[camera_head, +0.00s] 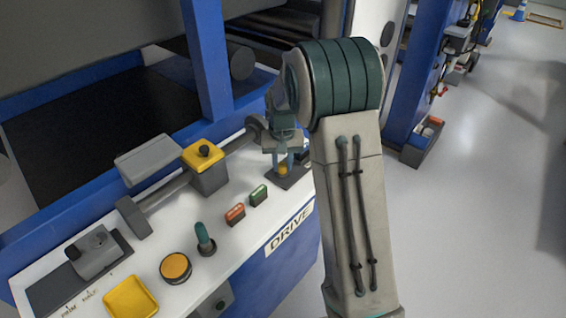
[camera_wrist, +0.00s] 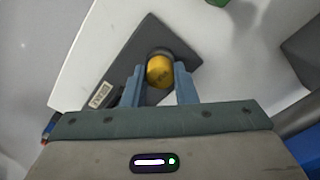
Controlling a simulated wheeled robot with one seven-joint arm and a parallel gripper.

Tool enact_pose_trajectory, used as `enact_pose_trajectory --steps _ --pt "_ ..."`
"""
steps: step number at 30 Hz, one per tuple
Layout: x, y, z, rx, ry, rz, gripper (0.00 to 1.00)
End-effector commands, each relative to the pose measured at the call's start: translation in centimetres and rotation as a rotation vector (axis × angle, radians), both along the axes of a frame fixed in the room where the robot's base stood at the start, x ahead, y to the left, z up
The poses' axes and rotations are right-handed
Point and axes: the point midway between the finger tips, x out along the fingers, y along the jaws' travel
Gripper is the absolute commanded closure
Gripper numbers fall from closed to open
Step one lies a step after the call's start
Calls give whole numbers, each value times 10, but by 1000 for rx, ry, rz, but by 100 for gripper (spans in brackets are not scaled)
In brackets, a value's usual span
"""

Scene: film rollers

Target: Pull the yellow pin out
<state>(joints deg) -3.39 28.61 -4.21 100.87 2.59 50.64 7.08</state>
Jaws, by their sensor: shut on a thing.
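The yellow pin (camera_head: 283,170) stands on a dark plate (camera_head: 291,181) at the right end of the white control panel. In the wrist view its round yellow top (camera_wrist: 160,71) shows between my fingertips, with a dark collar behind it. My gripper (camera_head: 283,160) points down over the plate, and its blue fingers are shut on the pin; it also shows in the wrist view (camera_wrist: 158,80). The pin's lower part is hidden, so I cannot tell how deep it sits.
Left of my gripper are a green button (camera_head: 258,195), a red button (camera_head: 235,214), a teal-topped lever (camera_head: 203,236) and a yellow-capped block (camera_head: 204,157) on a grey bar. A blue upright (camera_head: 208,60) stands behind. Open floor (camera_head: 480,180) lies to the right.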

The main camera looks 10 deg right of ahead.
Motion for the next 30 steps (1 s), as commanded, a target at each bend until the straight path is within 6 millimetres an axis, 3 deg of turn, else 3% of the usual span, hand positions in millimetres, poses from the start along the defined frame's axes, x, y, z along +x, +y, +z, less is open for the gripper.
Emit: enact_pose_trajectory --steps 4,12,13,15,25,30 --pt "0 0 17 1 -1 0 100" --pt "1 0 16 1 -2 0 100" --pt "1 0 16 1 -2 0 69" --pt "1 0 16 1 -2 0 52" --pt "1 0 18 1 -2 1 52" --pt "2 0 41 0 -5 1 52"
